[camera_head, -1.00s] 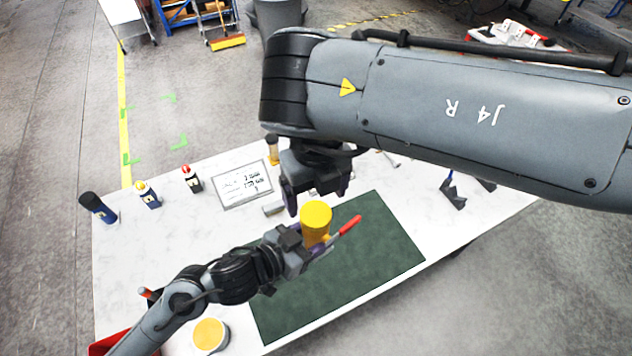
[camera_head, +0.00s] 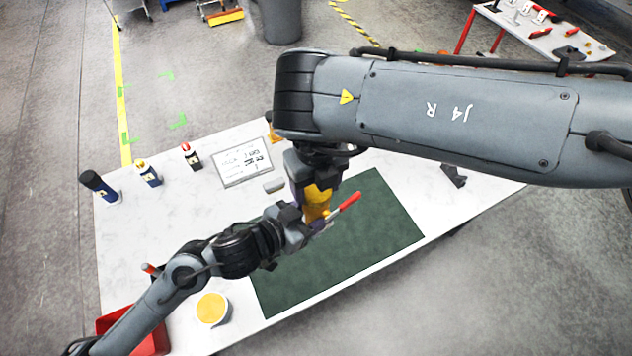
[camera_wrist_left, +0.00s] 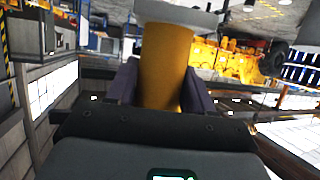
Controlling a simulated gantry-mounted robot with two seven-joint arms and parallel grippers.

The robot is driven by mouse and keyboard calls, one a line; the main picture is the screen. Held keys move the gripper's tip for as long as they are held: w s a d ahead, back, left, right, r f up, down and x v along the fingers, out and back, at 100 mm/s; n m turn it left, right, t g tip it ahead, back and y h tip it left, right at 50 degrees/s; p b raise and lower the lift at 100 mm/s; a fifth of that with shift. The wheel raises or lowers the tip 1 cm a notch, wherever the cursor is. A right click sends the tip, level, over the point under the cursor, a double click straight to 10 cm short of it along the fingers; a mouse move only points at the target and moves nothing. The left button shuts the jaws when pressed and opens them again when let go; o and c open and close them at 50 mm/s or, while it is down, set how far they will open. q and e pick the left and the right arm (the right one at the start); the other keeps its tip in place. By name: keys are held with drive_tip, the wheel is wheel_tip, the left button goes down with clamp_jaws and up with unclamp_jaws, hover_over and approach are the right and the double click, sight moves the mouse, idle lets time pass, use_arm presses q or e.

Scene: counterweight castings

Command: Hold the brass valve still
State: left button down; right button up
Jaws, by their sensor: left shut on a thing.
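The brass valve (camera_head: 318,204) is a yellow cylinder above the green mat, with a red-gripped lever (camera_head: 347,203) pointing up and right. My left gripper (camera_head: 312,226) is shut on its lower part. In the left wrist view the valve (camera_wrist_left: 166,65) stands between the dark fingers of my left gripper (camera_wrist_left: 162,88), with a pale grey piece across its top that I cannot identify for sure. My right gripper (camera_head: 316,190) comes down from above and hides the valve's top. Whether it is open or closed around the valve cannot be told.
The green mat (camera_head: 350,255) is bare around the grippers. A pale container with a yellow top (camera_head: 212,309) and a red bin (camera_head: 150,338) are at the front left.

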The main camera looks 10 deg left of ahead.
drive_tip(key=c, duration=0.7)
drive_tip(key=o, duration=1.3)
wheel_tip(320, 180, up, 12)
drive_tip(key=shift+r, duration=0.1)
